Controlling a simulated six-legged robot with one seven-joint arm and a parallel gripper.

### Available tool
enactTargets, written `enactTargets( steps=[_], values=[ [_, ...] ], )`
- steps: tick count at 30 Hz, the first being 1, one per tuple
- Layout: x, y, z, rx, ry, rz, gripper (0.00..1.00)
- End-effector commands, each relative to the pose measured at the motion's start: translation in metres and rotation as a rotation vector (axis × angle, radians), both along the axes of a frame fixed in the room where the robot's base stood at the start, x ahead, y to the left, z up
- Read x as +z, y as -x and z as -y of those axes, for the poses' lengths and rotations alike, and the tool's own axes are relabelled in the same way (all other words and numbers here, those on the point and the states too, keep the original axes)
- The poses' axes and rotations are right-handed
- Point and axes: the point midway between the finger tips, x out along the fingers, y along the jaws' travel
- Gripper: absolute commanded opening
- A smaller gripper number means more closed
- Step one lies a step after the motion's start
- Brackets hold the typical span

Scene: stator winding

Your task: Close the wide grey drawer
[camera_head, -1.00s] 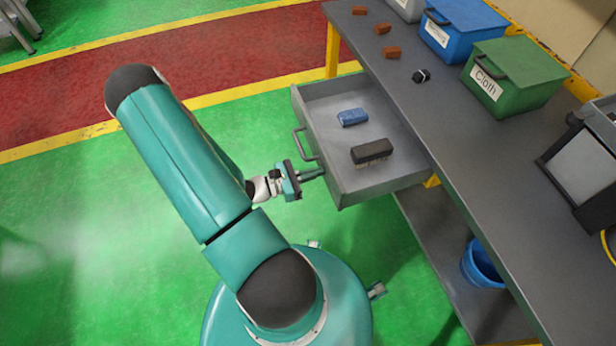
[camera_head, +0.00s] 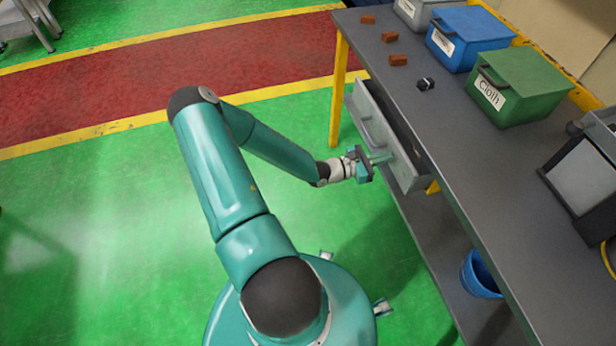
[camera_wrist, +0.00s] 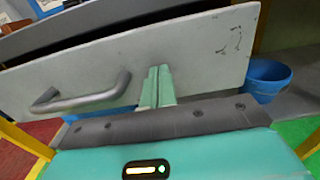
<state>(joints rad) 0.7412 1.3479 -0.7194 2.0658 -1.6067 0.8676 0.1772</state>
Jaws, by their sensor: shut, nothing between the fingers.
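The wide grey drawer (camera_head: 408,170) sticks out a short way from under the table top in the head view. Its contents are hidden from here. Its front panel fills much of the wrist view (camera_wrist: 205,50), with the bar handle (camera_wrist: 85,97) to the left. A narrow dark gap shows above the panel. My gripper (camera_head: 385,159) is shut and empty. In the wrist view its fingers (camera_wrist: 157,82) are together against or very close to the drawer front, right of the handle and not around it.
The grey table (camera_head: 455,125) holds a green "Cloth" bin (camera_head: 530,85), blue bin (camera_head: 475,35), brown blocks (camera_head: 390,37) and a small black object (camera_head: 426,84). A blue bucket (camera_head: 480,278) stands on the lower shelf. Open green floor (camera_head: 100,240) lies left.

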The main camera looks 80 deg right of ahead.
Motion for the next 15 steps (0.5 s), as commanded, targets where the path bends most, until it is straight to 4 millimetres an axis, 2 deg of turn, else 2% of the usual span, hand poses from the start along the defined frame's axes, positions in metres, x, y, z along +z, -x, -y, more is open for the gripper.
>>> enactTargets(
  steps=[1,6,15],
  values=[
    [0.000,0.011,0.005,-0.002,0.000,-0.002,0.00],
    [0.000,0.038,0.020,-0.001,0.000,-0.001,0.00],
    [0.000,0.058,0.031,0.000,0.000,0.000,0.00]
  ],
)
